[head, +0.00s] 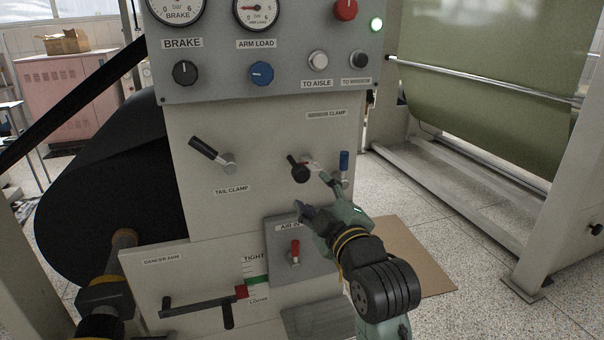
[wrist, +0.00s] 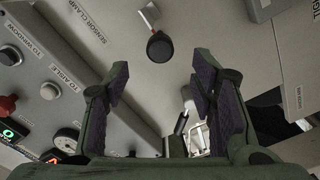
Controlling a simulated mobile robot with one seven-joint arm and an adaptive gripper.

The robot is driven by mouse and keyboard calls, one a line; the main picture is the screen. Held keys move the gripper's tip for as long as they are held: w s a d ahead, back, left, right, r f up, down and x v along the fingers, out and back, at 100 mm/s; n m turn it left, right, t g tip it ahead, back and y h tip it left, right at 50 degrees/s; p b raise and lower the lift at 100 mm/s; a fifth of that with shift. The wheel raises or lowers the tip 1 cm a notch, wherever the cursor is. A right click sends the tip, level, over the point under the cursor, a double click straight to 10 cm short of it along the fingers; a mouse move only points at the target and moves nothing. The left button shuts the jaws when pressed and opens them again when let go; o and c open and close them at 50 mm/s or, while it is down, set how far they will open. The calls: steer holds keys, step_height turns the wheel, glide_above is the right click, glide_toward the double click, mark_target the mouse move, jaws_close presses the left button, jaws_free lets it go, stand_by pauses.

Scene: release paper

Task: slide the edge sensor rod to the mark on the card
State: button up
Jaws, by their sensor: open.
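My gripper (head: 314,194) is open and empty in front of the machine's cream panel. In the wrist view its two fingers (wrist: 162,82) stand wide apart. The black sensor clamp knob (head: 299,173) is just beyond the fingertips in the head view. In the wrist view the knob (wrist: 160,47) is ahead of the gap, not between the fingers. A blue-topped upright piece (head: 344,161) is right of the knob; I cannot tell if it is the sensor rod. A small metal fitting (wrist: 196,135) shows between the fingers, partly hidden. I cannot make out the card or its mark.
The tail clamp lever (head: 212,152) is left of the knob. A red-handled air valve (head: 295,250) is below my gripper. The grey control panel (head: 270,82) overhangs above. The dancer arm lever (head: 205,303) is low left. Open floor (head: 440,215) lies to the right.

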mark_target(303, 177)
steer(key=p+x, duration=0.3)
steer(key=x, duration=0.7)
steer(key=shift+c, duration=0.3)
jaws_close()
steer(key=shift+f, duration=0.1)
